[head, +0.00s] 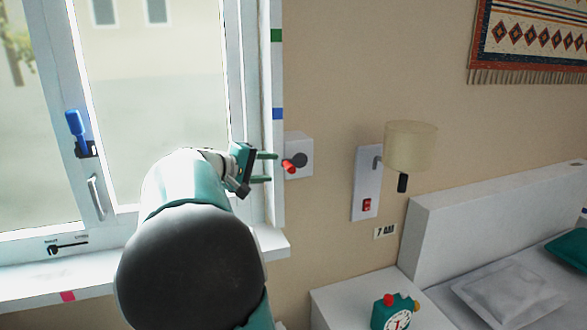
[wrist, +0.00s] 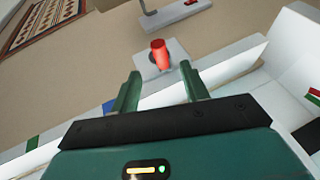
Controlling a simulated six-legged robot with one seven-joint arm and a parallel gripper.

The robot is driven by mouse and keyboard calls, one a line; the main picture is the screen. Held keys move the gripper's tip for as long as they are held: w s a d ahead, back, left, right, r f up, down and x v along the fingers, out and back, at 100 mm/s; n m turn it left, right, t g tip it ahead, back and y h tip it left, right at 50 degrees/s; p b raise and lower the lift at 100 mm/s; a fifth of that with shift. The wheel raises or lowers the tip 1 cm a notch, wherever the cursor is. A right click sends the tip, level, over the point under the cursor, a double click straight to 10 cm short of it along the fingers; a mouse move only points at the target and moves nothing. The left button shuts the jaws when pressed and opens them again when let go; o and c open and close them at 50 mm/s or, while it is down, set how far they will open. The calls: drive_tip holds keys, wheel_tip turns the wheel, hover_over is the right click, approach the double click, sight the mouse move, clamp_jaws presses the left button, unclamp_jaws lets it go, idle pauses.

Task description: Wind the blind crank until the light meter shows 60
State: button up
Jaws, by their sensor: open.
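The crank is a dark round hub with a red handle (head: 289,167) on a white wall box (head: 304,143), right of the window frame. My gripper (head: 272,167) is open, its two green fingers pointing right towards the handle. In the wrist view the red handle (wrist: 159,52) lies ahead of the fingertips (wrist: 160,76), lined up with the gap between them, and nothing is held. I cannot tell whether a finger touches it. A teal device with a round white dial (head: 397,321) stands on the nightstand; its reading is too small to tell. No thing is clearly a light meter.
The window frame (head: 236,75) and sill (head: 262,246) are close beside my arm. A blue window handle (head: 76,128) is at left. A wall lamp (head: 410,145) with a red switch (head: 367,205) is right of the crank. The bed (head: 430,225) and nightstand (head: 340,295) are lower right.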

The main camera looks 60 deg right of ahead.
sight(294, 167)
drive_tip(key=x, duration=1)
drive_tip(key=shift+d, duration=0.25)
drive_tip(key=shift+f, duration=0.1)
drive_tip(key=c, duration=1)
